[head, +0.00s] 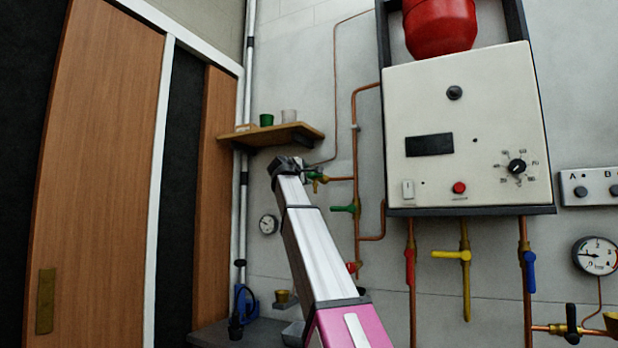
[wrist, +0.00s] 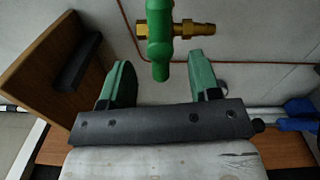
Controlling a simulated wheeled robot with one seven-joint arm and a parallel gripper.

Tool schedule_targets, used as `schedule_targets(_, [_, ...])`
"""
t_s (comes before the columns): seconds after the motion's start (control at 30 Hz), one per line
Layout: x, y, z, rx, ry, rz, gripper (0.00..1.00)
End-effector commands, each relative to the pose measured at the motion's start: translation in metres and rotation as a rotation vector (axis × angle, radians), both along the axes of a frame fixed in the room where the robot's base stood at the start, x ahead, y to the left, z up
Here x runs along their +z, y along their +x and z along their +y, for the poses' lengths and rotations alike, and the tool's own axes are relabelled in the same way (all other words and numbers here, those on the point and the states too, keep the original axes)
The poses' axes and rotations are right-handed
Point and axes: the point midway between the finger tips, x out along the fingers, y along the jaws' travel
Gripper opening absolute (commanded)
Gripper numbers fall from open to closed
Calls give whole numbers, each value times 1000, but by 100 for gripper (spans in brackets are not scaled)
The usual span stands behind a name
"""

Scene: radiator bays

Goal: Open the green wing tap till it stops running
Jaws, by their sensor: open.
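The green wing tap (wrist: 160,42) shows at the top middle of the wrist view, its green wing upright in the picture across a brass body with a ribbed nozzle. In the head view the small green tap (head: 314,175) sits at the end of a short copper branch, just right of my gripper (head: 288,166). In the wrist view my gripper (wrist: 161,80) is open and empty. Its two green fingers stand either side of the wing's line, and the wing is ahead of them, seemingly not touched. The wing's top is cut off by the frame. No water shows.
A wooden shelf (head: 275,135) with small cups is just above my gripper. Another green lever (head: 344,209) is on the copper pipe below right. The white boiler box (head: 465,130) hangs to the right, with red, yellow and blue valves under it.

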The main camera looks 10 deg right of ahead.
Motion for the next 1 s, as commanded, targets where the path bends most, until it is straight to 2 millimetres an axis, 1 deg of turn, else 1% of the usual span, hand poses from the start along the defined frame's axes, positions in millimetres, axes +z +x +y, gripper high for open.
schedule_targets(0.03, [1,8,-5,-1,0,0,57])
schedule_targets(0.1, [1,16,-10,-1,-1,0,57])
schedule_targets(0.23, [0,25,-17,-1,0,1,57])
schedule_targets(0.4, [0,29,-20,1,0,0,57])
schedule_targets(0.63, [0,28,-20,1,0,0,57])
schedule_targets(0.67, [0,28,-20,1,0,0,47])
schedule_targets(0.7, [0,28,-20,0,0,0,34])
schedule_targets(0.77, [0,28,-20,0,0,0,15])
schedule_targets(0.8, [0,28,-20,0,0,0,7])
schedule_targets(1.0, [0,28,-20,0,4,-3,8])
